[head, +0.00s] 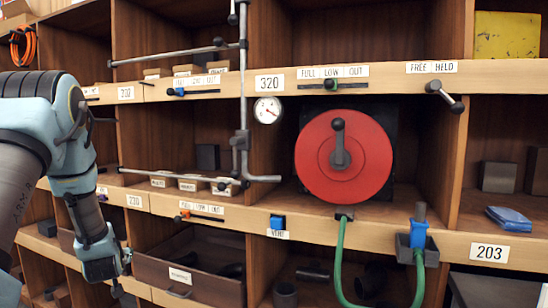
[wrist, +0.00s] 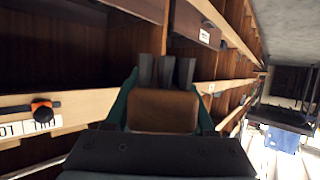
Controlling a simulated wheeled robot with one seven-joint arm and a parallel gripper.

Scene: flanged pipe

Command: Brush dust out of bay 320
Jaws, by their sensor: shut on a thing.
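The label 320 (head: 270,84) is on a shelf edge in the head view. Under that edge is an open bay with a red round disc (head: 343,158), a dark knob at its centre. I see no dust clearly at this size. In the wrist view my gripper (wrist: 165,98) is shut on a brown block with dark upright pieces (wrist: 163,112), which looks like the brush. In the head view my arm hangs at the left, well left of and below the label 320, and the gripper end there is small and what it holds is unclear.
A metal rod frame (head: 243,100) stands in front of the shelf, left of bay 320. A small gauge (head: 267,110) is at the bay's left. A green hose (head: 340,262) hangs below the disc. A lever knob (head: 433,87) sticks out at right. A drawer (head: 190,280) juts out below.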

